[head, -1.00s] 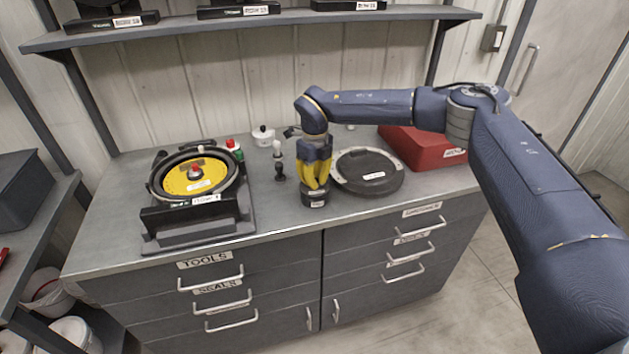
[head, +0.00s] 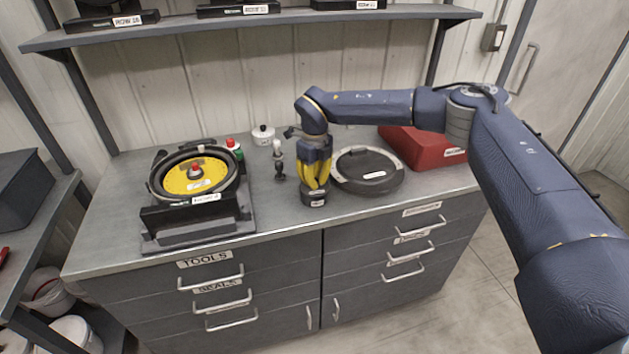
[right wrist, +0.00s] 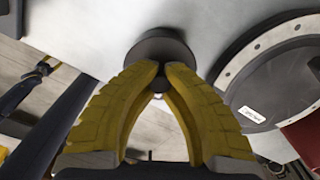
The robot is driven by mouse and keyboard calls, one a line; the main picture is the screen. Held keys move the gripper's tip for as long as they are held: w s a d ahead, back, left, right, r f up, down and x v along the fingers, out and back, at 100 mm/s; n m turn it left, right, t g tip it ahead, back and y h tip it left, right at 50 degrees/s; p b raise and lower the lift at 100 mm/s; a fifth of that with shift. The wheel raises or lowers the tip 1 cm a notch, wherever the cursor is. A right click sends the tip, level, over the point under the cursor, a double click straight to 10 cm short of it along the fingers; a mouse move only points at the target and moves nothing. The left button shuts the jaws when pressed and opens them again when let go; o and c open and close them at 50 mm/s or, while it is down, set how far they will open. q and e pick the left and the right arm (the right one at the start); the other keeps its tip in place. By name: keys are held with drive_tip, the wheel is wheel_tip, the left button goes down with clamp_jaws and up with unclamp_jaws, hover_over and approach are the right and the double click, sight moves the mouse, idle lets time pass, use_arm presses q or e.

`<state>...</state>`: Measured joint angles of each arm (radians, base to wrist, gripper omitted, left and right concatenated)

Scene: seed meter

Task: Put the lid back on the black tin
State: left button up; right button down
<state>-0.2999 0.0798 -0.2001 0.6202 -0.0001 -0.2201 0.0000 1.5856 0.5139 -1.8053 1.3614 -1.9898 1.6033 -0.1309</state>
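The black tin (head: 313,199) is a small dark cylinder with a white label, upright on the bench near its front edge. My right gripper (head: 316,186) points straight down over it, its yellow fingers drawn together at the tips. In the right wrist view the fingertips (right wrist: 161,68) close at the middle of a dark round lid (right wrist: 160,46). The part between the tips is mostly hidden. The lid is at the tin's top; I cannot tell whether it is fully seated. My left gripper is not in view.
A black round cover with a pale rim (head: 368,171) lies close to the right of the tin. A red box (head: 425,148) is behind it. A small dark tool (head: 280,166) stands to the left. A seed meter with a yellow disc (head: 195,178) sits further left.

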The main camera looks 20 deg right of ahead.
drive_tip(key=c, duration=0.9)
unclamp_jaws()
drive_tip(key=shift+r, duration=3.5)
clamp_jaws()
